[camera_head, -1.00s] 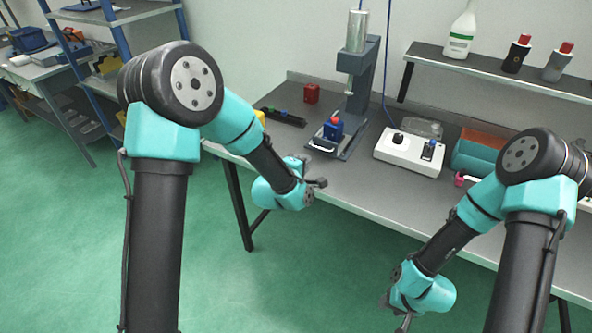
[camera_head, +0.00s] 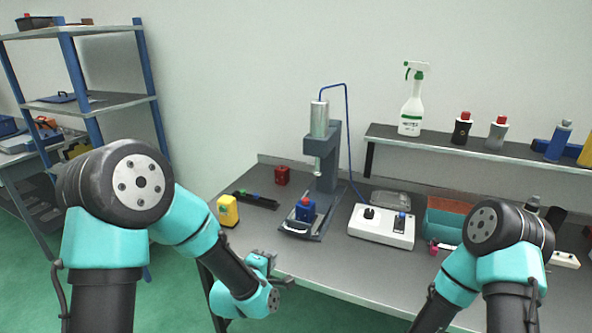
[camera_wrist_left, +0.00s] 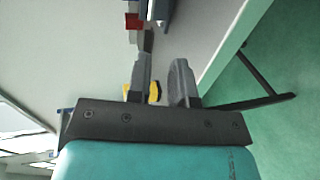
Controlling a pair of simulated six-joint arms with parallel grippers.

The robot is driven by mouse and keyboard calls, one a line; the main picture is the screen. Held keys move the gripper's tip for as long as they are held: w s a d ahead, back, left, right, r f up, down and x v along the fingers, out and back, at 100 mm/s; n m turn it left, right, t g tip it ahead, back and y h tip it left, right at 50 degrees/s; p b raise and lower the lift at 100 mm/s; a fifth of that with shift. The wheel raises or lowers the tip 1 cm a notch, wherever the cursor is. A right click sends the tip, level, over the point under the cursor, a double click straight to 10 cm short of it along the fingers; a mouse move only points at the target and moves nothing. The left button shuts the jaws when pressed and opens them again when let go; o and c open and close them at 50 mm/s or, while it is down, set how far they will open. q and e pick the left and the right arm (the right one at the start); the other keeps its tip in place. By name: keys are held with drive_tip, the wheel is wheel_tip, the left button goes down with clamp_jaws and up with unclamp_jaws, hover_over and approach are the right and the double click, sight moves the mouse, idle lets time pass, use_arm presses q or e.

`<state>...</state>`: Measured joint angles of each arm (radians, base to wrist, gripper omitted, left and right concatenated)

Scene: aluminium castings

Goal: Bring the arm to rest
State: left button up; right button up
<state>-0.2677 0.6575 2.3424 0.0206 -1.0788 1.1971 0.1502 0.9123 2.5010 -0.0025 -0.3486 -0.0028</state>
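My left gripper (camera_head: 285,283) hangs in front of the bench's front edge, with my left arm bent down from the left. In the left wrist view the two fingers of the left gripper (camera_wrist_left: 164,68) stand apart with nothing held between them. My right arm comes in at the lower right and runs out of the bottom of the head view, so its gripper is hidden.
On the grey bench (camera_head: 330,277) stand a press (camera_head: 325,170) with a blue part (camera_head: 305,210), a yellow object (camera_head: 228,211), a red block (camera_head: 282,175) and a white control box (camera_head: 380,227). A shelf (camera_head: 450,152) with bottles is behind.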

use_arm(q)
drive_tip(key=s+a+f+m+g, duration=0.4)
drive_tip(key=s+f, duration=0.4)
drive_tip(key=f, duration=0.1)
drive_tip(key=s+a+f+m+g, duration=0.3)
drive_tip(key=s+f+m+g, duration=0.1)
drive_tip(key=s+f, duration=0.4)
drive_tip(key=s+a+f+m+g+y, duration=0.1)
drive_tip(key=s+a+f+m+g, duration=0.3)
drive_tip(key=s+f, duration=0.4)
wheel_tip(320, 180, down, 2)
drive_tip(key=shift+a+g, duration=0.35)
drive_tip(key=shift+g, duration=0.35)
